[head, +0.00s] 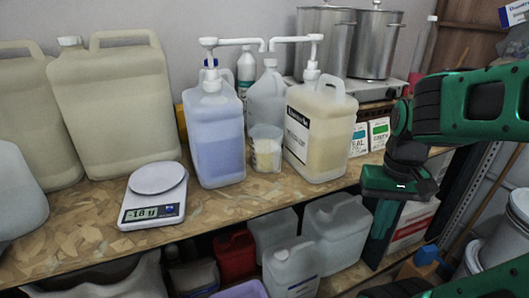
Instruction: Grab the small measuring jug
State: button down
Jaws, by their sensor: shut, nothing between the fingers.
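The small measuring jug (266,151) is a clear beaker-like vessel with pale contents in its lower part. It stands upright on the wooden shelf between the jug of blue liquid (217,138) and the labelled jug of yellowish liquid (318,132). Both of these have white pump tops. My gripper (382,238) hangs at the end of my green arm, right of the jug and apart from it, near the shelf's right front edge. It is shut and empty; its fingertips are hard to make out.
A white scale (154,195) stands at the left front, with large beige canisters (118,108) behind it. A clear bottle (266,95) stands behind the measuring jug. Steel pots (375,42) stand at the back right. The board (262,197) is bare in front of the measuring jug. More containers (336,228) fill the lower shelf.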

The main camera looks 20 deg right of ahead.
aim_at(276, 146)
dwell(0.4)
